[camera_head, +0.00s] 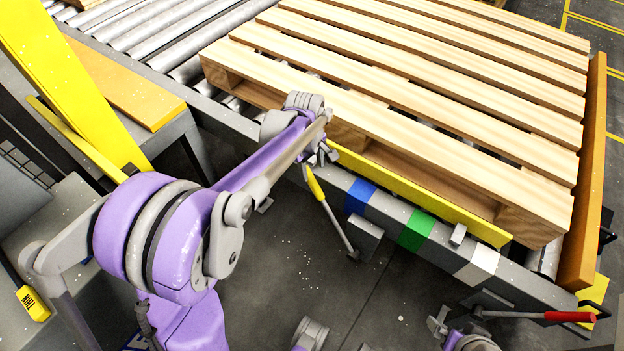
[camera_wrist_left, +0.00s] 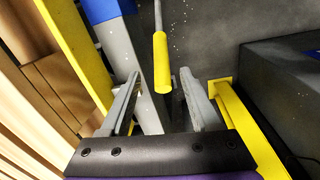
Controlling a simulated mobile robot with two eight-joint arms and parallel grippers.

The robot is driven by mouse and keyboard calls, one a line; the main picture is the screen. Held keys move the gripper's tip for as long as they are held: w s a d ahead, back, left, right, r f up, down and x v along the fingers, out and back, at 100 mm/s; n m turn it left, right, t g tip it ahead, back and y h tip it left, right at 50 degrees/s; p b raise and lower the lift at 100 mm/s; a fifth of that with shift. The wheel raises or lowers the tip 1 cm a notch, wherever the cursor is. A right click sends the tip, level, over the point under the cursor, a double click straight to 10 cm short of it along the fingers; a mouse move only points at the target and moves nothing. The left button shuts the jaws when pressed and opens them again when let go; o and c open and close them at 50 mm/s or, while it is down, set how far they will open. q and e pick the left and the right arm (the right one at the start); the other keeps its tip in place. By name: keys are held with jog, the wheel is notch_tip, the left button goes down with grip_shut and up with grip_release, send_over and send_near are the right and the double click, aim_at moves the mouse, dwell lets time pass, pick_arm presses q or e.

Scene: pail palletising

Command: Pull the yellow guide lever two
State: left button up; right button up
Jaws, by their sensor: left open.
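The yellow guide lever (camera_head: 315,184) has a yellow grip on a thin metal rod and stands tilted beside the conveyor's front rail. Its yellow grip also shows in the left wrist view (camera_wrist_left: 161,60), where its near end appears between my open fingers. My left gripper (camera_head: 325,156) is at the upper end of this grip, and its two fingers (camera_wrist_left: 160,80) are apart with nothing clamped. I cannot tell from these views whether a finger touches the grip. Part of my right gripper (camera_head: 440,324) shows at the bottom edge; its jaws cannot be made out.
A wooden pallet (camera_head: 420,85) lies on the roller conveyor (camera_head: 165,35), with a yellow guide bar (camera_head: 420,195) along its front side. The front rail carries blue (camera_head: 360,196), green (camera_head: 415,232) and white (camera_head: 478,266) marks. A red-handled lever (camera_head: 540,315) is at lower right. Floor is open below the rail.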

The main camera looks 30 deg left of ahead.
aim_at(314, 182)
pick_arm(q)
jog(key=f, duration=0.3)
jog(key=f+b, duration=0.1)
jog(key=f, duration=0.2)
jog(key=f+b, duration=0.1)
jog(key=f, duration=0.3)
jog(key=shift+w+d+f, duration=0.1)
jog(key=shift+w+d, duration=0.15)
jog(key=shift+w, duration=0.1)
grip_shut()
dwell(0.9)
